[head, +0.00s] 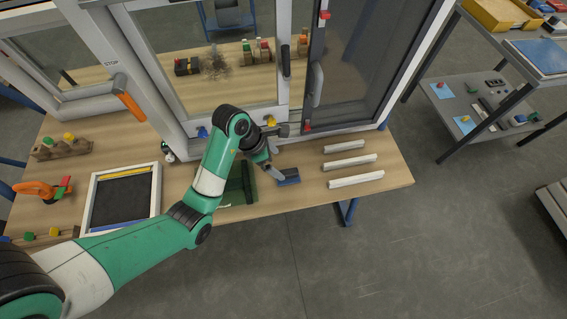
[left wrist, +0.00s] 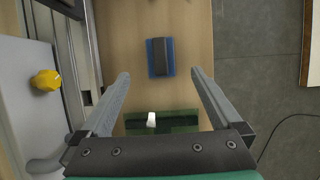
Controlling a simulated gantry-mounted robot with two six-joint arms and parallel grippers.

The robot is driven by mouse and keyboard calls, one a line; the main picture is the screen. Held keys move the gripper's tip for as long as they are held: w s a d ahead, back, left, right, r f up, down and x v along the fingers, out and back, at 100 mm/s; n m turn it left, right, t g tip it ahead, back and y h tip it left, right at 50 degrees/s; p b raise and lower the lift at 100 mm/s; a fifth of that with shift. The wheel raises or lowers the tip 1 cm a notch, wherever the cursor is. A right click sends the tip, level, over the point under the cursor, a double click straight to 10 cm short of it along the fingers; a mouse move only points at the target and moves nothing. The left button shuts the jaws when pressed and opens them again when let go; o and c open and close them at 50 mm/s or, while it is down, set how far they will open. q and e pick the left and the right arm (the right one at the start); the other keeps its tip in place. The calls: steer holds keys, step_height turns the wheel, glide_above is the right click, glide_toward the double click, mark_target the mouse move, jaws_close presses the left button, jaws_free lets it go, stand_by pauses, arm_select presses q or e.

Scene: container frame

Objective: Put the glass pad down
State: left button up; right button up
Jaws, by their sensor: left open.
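The glass pad, seemingly the small blue block with a dark grey top (head: 288,177), lies on the wooden table near its front edge. It also shows in the left wrist view (left wrist: 160,58), beyond my fingertips and lined up between them. My left gripper (head: 275,174) is open and empty, close beside the pad in the head view. In the left wrist view its two fingers (left wrist: 160,76) stand wide apart, with nothing between them. I cannot tell its exact height above the table. My right gripper is not in view.
A green tray (head: 245,193) lies left of the pad, partly behind my arm. Several white strips (head: 354,162) lie to the right. A framed dark panel (head: 95,205) lies further left. A window frame (head: 160,85) stands behind. A yellow knob (left wrist: 46,80) is at left.

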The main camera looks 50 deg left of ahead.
arm_select(q)
steer(key=shift+v, duration=1.15)
